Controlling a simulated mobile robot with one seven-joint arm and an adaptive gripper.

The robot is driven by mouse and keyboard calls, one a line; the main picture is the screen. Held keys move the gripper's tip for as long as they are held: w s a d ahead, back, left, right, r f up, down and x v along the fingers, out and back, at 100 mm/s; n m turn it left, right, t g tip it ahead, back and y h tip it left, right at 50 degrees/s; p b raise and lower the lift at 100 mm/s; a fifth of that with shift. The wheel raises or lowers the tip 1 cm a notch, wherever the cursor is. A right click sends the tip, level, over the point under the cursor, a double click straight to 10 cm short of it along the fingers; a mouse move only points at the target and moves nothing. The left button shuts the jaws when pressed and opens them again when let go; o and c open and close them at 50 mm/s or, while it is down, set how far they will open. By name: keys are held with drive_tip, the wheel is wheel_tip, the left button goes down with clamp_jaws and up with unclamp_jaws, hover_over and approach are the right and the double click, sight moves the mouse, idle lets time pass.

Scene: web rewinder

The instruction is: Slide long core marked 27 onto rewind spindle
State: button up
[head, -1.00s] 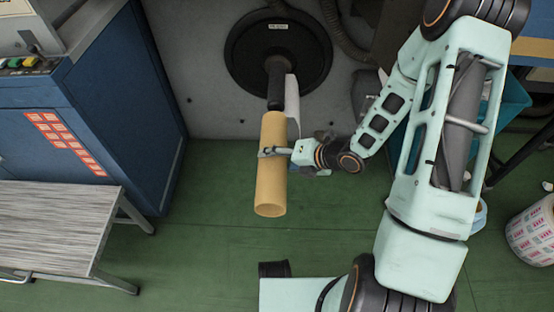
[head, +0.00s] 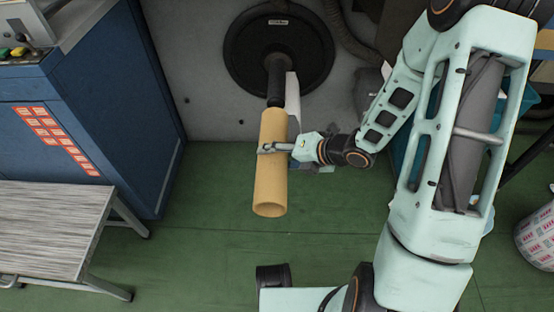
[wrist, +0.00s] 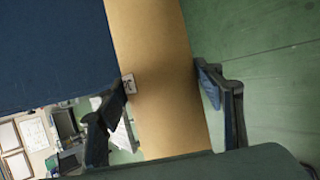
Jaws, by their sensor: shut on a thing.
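A long tan cardboard core (head: 271,185) is held in front of the rewind spindle (head: 276,80), a dark shaft standing out from a round black flange (head: 300,50). The core's far end meets or overlaps the spindle's near end in the head view; I cannot tell how far the spindle is inside. My gripper (head: 275,148) is shut around the core's middle from the right. In the wrist view the core (wrist: 160,60) runs between my two fingers (wrist: 165,105). A small label with a dark mark (wrist: 128,84) shows beside the left finger; its number is not readable.
A blue cabinet (head: 120,110) stands left, with a grey-topped bench (head: 50,225) before it. A white strip (head: 293,97) hangs right of the spindle. A printed roll (head: 538,235) stands at far right. Green floor (head: 200,235) is clear around the core.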

sight(284, 91)
drive_tip(key=shift+w+d+p, duration=0.15)
drive_tip(key=shift+w+p, duration=1.45)
drive_tip(key=shift+w, duration=3)
drive_tip(key=shift+w+d+p, duration=0.1)
drive_tip(key=shift+w+p, duration=1.45)
drive_tip(key=shift+w, duration=3)
drive_tip(key=shift+w+d, duration=0.15)
drive_tip(key=shift+w, duration=3.05)
drive_tip(key=shift+w+b, duration=0.45)
drive_tip(key=shift+w, duration=1.75)
drive_tip(key=shift+f, duration=0.25)
drive_tip(key=o, duration=1.6)
drive_tip(key=shift+d, duration=0.15)
